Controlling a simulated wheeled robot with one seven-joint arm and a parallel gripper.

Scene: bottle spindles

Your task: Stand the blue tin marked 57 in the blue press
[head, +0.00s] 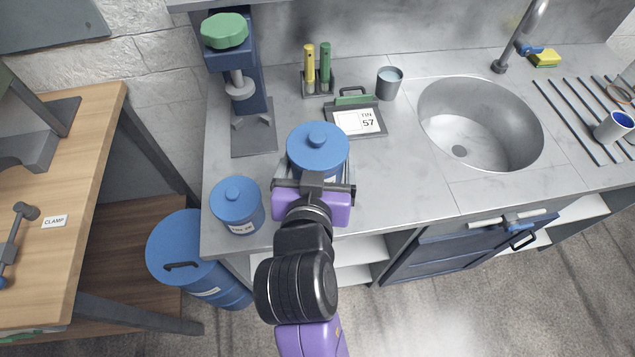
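My gripper (316,167) reaches over the worktop with its fingers along both sides of a blue lidded tin (317,146) and appears shut on it. The tin is upright; its label is mostly hidden by the gripper, so I cannot read its number. It looks larger than the other tin, perhaps raised, but its underside is hidden. A second blue lidded tin (237,204) stands at the counter's front left corner; its label is too small to read. The blue press (250,75) stands at the back left, with a green knob (225,31) and an empty-looking grey base (254,138).
A clipboard card (359,121) reads TIN 57. Behind it stand a grey cup (389,82) and a rack (318,87) with yellow and green tools. A sink (480,120) lies right. A blue drum (190,250) and wooden bench (75,200) are left.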

